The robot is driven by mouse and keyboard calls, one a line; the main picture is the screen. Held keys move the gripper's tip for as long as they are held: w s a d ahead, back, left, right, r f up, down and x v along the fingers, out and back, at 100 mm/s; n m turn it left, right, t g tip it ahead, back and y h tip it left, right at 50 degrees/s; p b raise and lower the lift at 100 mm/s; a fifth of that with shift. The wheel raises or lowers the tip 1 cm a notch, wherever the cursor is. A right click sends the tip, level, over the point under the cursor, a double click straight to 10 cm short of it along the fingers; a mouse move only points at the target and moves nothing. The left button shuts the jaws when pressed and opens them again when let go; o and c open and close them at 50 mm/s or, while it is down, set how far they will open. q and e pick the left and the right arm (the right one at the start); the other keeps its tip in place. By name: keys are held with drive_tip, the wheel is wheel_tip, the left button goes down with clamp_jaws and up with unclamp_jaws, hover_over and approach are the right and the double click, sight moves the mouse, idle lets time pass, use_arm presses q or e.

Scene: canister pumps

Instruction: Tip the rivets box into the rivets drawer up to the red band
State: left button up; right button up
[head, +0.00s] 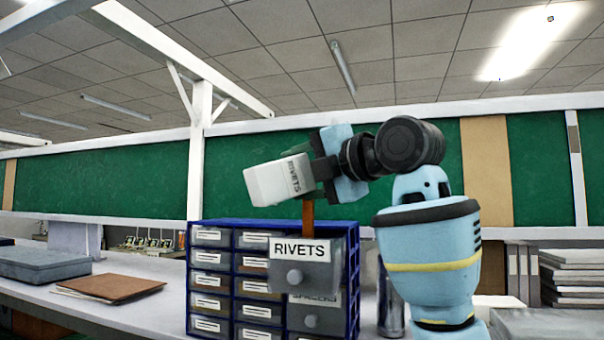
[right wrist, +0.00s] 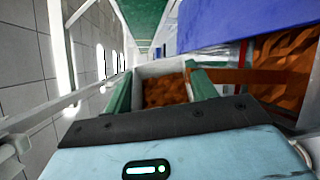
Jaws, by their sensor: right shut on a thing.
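The white rivets box (head: 280,181), labelled RIVETS, is tilted in the air above the drawer cabinet. My right gripper (head: 322,172) is shut on it. The box also shows in the right wrist view (right wrist: 152,70) between green fingers, with brown rivets (right wrist: 165,90) inside. A brown stream of rivets (head: 308,212) falls from the box into the rivets drawer (head: 302,275), which is pulled out and labelled RIVETS. In the right wrist view the stream (right wrist: 232,75) runs toward a brown heap (right wrist: 285,72) in the drawer. My left gripper is out of view.
The blue cabinet (head: 270,226) holds several other labelled drawers. A brown folder (head: 108,287) and a grey case (head: 42,262) lie on the bench to the left. A metallic cylinder (head: 391,305) stands right of the cabinet. Stacked grey binders (head: 570,278) are at the far right.

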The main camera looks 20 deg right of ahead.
drive_tip(key=shift+d+r+m, duration=0.1)
drive_tip(key=shift+d+m, duration=0.1)
drive_tip(key=shift+m, duration=0.4)
drive_tip(key=shift+y, duration=0.3)
idle(1.5)
drive_tip(key=shift+d+m+t, duration=0.15)
drive_tip(key=shift+m+t, duration=0.15)
drive_tip(key=shift+m, duration=0.3)
